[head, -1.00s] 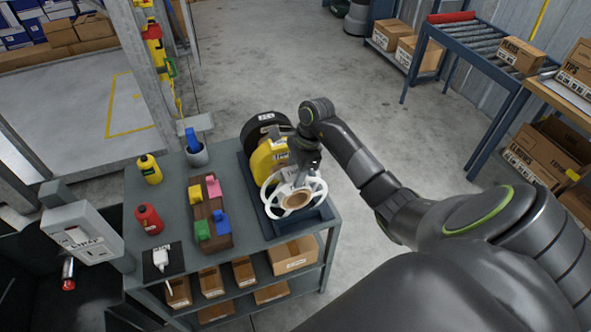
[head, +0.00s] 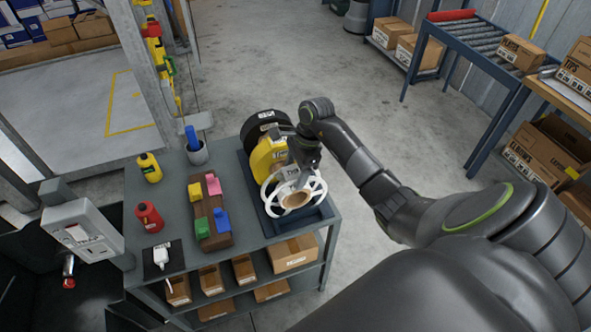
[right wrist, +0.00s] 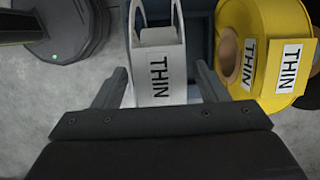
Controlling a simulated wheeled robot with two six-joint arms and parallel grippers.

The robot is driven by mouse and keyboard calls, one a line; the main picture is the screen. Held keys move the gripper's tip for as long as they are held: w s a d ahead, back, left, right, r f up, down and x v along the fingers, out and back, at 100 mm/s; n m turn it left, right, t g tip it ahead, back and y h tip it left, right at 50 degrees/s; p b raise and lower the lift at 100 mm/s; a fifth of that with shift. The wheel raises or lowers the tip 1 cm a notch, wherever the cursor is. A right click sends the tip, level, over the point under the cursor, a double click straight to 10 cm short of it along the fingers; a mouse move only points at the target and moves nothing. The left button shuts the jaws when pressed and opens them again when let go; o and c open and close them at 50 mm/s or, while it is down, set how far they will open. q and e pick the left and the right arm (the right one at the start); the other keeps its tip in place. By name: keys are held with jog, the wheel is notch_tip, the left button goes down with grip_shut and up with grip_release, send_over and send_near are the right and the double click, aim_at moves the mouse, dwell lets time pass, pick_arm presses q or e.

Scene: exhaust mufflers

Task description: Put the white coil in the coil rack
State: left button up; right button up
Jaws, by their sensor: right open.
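The white coil (head: 319,188), a spoked reel with a THIN label, stands upright at the front of the blue coil rack (head: 325,212) on the grey bench. Behind it in the rack stand a yellow coil (head: 262,160) and a black coil (head: 262,124). My right gripper (head: 303,160) is over the top of the white coil. In the right wrist view its open fingers (right wrist: 162,78) are on both sides of the white coil (right wrist: 158,90), with gaps visible, and the yellow coil (right wrist: 262,50) is just to the right. My left gripper is not in view.
Left of the rack are a wooden block holder (head: 213,240) with coloured pieces, a red bottle (head: 149,217), a yellow bottle (head: 149,167) and a grey cup (head: 197,154). Cardboard boxes fill the shelf below. Open floor lies right of the bench.

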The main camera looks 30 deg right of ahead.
jog(key=b+v, duration=0.3)
jog(key=v, duration=0.5)
jog(key=shift+d, duration=0.15)
jog(key=v, duration=0.4)
jog(key=shift+s, duration=0.1)
jog(key=shift+a, duration=0.2)
